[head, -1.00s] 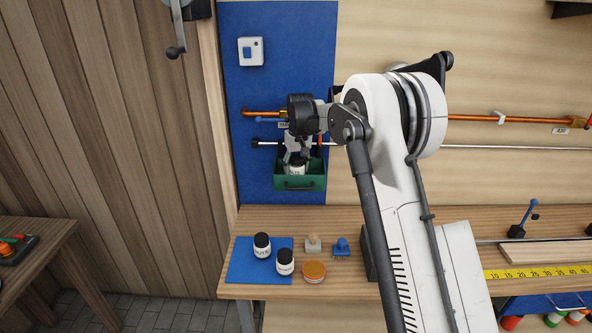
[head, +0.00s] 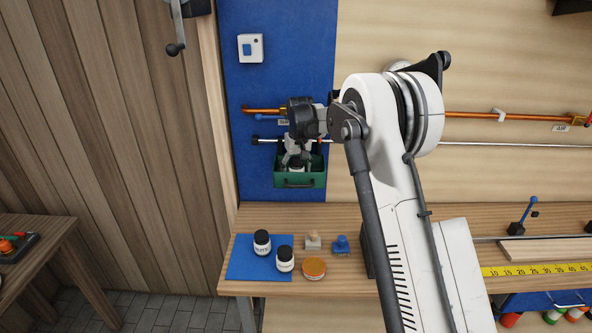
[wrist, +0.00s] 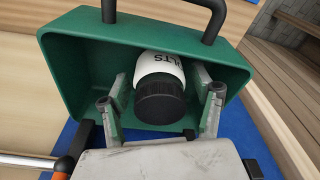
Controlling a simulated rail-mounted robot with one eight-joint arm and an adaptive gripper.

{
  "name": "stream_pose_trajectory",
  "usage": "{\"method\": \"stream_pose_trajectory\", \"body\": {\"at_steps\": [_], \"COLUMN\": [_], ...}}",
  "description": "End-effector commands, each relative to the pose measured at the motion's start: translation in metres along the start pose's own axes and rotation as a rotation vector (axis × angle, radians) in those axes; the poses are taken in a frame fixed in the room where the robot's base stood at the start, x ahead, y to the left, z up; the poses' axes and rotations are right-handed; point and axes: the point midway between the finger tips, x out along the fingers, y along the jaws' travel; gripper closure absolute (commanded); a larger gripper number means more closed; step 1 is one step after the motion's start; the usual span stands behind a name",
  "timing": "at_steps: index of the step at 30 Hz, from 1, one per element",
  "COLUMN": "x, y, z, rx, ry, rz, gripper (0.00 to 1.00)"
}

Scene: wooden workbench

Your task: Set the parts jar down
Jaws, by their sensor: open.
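The parts jar (wrist: 160,92), white with a black lid and a label reading "LTS" in part, is inside the green bin (wrist: 75,75). In the head view the bin (head: 300,182) is against the blue wall panel, and its front wall hides most of the jar. My gripper (wrist: 160,108) is open, with one finger on each side of the jar. Gaps show between the fingers and the jar in the wrist view. In the head view my gripper (head: 297,161) reaches down into the bin. The jar's base is hidden.
Two similar jars (head: 262,243) (head: 285,259) stand on a blue mat (head: 245,268) on the bench below. An orange-topped round tin (head: 314,268) and two small knobbed pieces (head: 313,241) (head: 341,245) are beside them. A copper pipe (head: 265,113) runs along the wall behind.

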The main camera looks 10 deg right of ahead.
Motion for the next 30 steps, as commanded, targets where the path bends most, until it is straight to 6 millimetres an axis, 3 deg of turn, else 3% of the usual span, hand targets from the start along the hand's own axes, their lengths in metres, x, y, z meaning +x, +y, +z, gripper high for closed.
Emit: {"method": "stream_pose_trajectory", "body": {"at_steps": [7, 21, 30], "x": [-0.019, -0.106, -0.133], "y": [0.000, 0.000, -0.001], "z": [0.000, 0.000, 0.006], "rx": [0.000, 0.000, 0.003], "ry": [0.000, 0.000, 0.008], "rz": [0.000, 0.000, 0.002], "gripper": [0.38, 0.38, 0.38]}}
